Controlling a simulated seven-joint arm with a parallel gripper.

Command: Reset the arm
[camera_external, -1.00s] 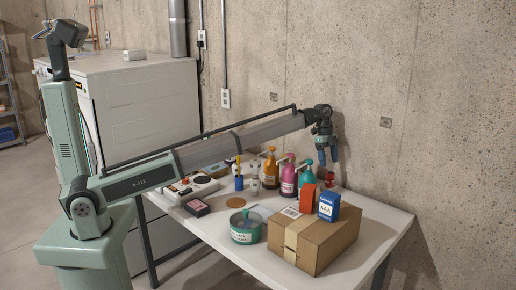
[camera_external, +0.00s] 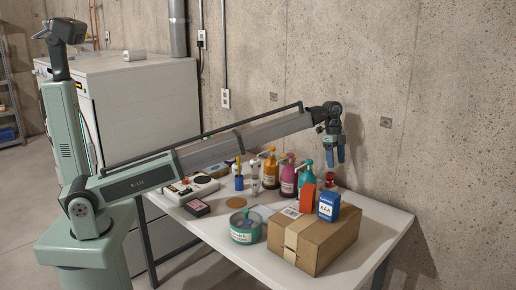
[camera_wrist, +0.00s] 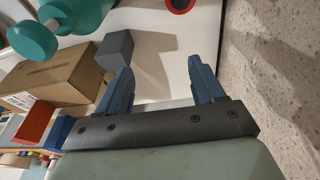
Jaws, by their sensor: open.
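My gripper (camera_external: 334,161) is open and empty, pointing down above the back of the table near the wall. In the wrist view its two blue fingers (camera_wrist: 160,70) stand apart with bare table between them. An orange-red block (camera_external: 306,199) stands beside a blue AAA box (camera_external: 328,206) at the cardboard box; the red block (camera_wrist: 35,122) also shows at the lower left of the wrist view. I cannot tell if this block is the red battery. I cannot pick out the white power brick with certainty. A grey block (camera_wrist: 115,50) lies left of the fingers in the wrist view.
A cardboard box (camera_external: 325,247) fills the table's front right. Pump bottles (camera_external: 289,180) stand along the back, with a small red object (camera_external: 329,178) near the wall. A teal tub (camera_external: 245,228) stands at the front. The table's right end (camera_external: 385,222) is clear.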

